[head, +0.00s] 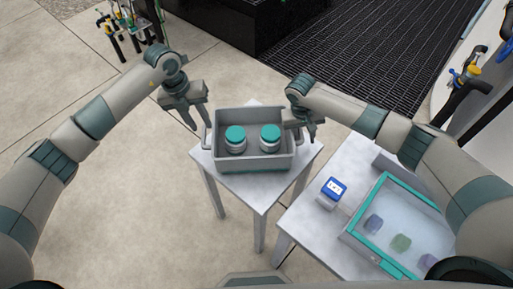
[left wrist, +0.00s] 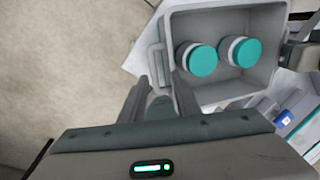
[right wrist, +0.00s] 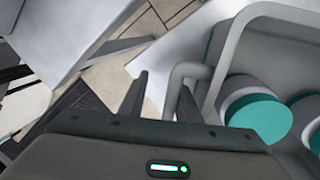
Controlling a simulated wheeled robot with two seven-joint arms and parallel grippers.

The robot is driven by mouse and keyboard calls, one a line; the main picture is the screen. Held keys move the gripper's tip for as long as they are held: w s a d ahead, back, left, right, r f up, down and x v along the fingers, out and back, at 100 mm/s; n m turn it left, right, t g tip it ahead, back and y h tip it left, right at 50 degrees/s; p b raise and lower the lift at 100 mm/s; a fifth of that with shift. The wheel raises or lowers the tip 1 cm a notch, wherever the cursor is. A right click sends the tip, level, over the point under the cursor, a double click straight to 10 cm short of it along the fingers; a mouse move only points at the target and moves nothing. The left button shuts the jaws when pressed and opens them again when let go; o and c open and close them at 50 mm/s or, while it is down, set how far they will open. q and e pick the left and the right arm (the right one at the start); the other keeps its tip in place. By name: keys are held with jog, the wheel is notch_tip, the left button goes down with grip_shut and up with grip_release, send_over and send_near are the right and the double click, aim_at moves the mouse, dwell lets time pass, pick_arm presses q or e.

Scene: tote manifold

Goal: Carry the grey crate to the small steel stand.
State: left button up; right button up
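The grey crate (head: 253,162) stands upright on a small pale grey four-legged stand (head: 232,180) in the head view. It holds two jars with teal lids (head: 235,133) (head: 270,132). My left gripper (head: 197,122) is open and empty, just left of the crate. In the left wrist view, the crate's handle (left wrist: 157,66) lies just beyond the open fingers. My right gripper (head: 305,131) is at the crate's right end. In the right wrist view its fingers are apart, with the other handle (right wrist: 182,72) near or between them; contact is unclear.
A second pale table (head: 300,222) stands at the right, close to the stand. It bears a teal-rimmed tray (head: 358,206) with several small items and a blue-and-white device (head: 334,190). A dark grating (head: 385,50) lies behind. Open floor (head: 120,215) is at the left.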

jog(key=shift+d, duration=0.1)
dwell(0.4)
jog(key=r, duration=0.4)
jog(key=a+r, duration=0.1)
jog(key=r, duration=0.2)
jog(key=a+r, duration=0.1)
jog(key=r, duration=0.3)
jog(key=shift+a+r, duration=0.2)
jog(key=shift+r, duration=0.15)
